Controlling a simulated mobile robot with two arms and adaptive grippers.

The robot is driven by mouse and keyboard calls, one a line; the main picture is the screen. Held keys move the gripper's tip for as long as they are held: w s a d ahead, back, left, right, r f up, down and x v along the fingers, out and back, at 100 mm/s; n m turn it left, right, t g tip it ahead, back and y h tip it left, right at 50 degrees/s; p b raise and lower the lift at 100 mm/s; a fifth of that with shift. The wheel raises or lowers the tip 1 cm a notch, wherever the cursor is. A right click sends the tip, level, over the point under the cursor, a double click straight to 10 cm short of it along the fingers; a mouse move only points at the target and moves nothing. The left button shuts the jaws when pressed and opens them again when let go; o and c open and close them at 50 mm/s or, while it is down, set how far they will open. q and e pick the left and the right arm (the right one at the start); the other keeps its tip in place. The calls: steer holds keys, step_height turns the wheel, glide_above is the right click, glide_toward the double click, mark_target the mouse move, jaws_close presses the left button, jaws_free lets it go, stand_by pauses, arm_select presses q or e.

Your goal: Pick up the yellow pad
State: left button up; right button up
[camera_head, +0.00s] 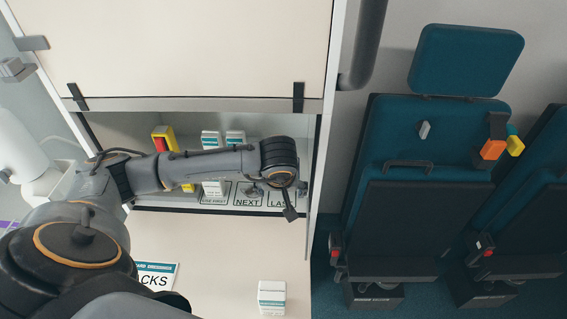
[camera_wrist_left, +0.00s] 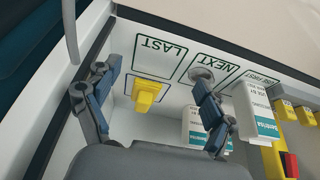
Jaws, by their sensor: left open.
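A small yellow pad (camera_wrist_left: 148,95) with a raised knob sits on the white surface near the word LAST in the left wrist view. It lies between the fingers as seen there, and I see no contact. My left gripper (camera_wrist_left: 154,80) is open and empty, its fingers spread to either side of the pad. In the head view my left gripper (camera_head: 289,203) hangs at the right end of the shelf, over the LAST label. The pad is not visible there, seemingly hidden by my arm.
White boxes (camera_wrist_left: 258,110) stand beside the NEXT label, close to the right finger. A yellow holder (camera_head: 163,135) is at the shelf's left. A side wall bounds the shelf on the right. A white box (camera_head: 271,297) stands on the lower surface. Teal seats (camera_head: 430,150) are at right.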

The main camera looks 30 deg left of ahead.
arm_select(q)
steer(key=w+a, duration=0.2)
steer(key=w, duration=0.2)
steer(key=w+a+p, duration=0.1)
steer(key=w+a, duration=0.1)
steer(key=w, duration=0.1)
steer(key=w+a+p, duration=0.1)
steer(key=w+a, duration=0.2)
steer(key=w, duration=0.1)
steer(key=shift+w, duration=0.35)
steer(key=x, duration=0.5)
steer(key=shift+w+a, duration=0.15)
steer(key=c, duration=1.1)
